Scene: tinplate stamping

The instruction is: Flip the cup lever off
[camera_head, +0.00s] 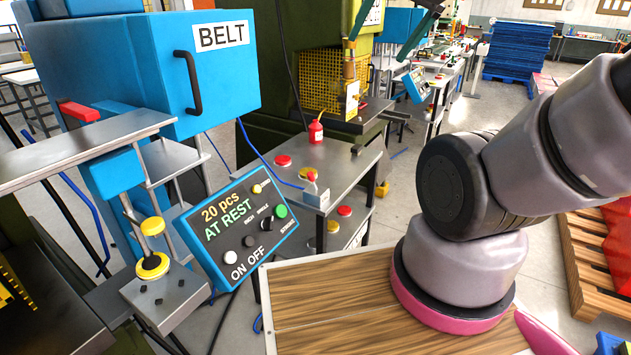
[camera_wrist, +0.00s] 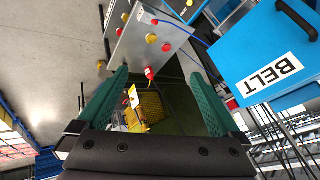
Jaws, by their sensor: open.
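The blue control panel (camera_head: 212,252) is tilted at the lower middle of the head view. It reads "20 pcs AT REST" and "ON OFF". It carries a yellow lamp, a green button (camera_head: 281,211) and several small dark and pale knobs or levers. Their small labels are too blurred to tell which is the cup lever or which way it points. My gripper (camera_wrist: 158,75) is open and empty in the wrist view, its green fingers wide apart. Two dark green bars at the top of the head view look like its fingers (camera_head: 374,48), well above and right of the panel.
A blue machine marked BELT (camera_head: 120,75) stands left of the panel. A grey metal table (camera_head: 345,165) with red and yellow buttons and a red bottle (camera_head: 316,131) stands behind the panel. A wooden top (camera_head: 330,310) lies in front.

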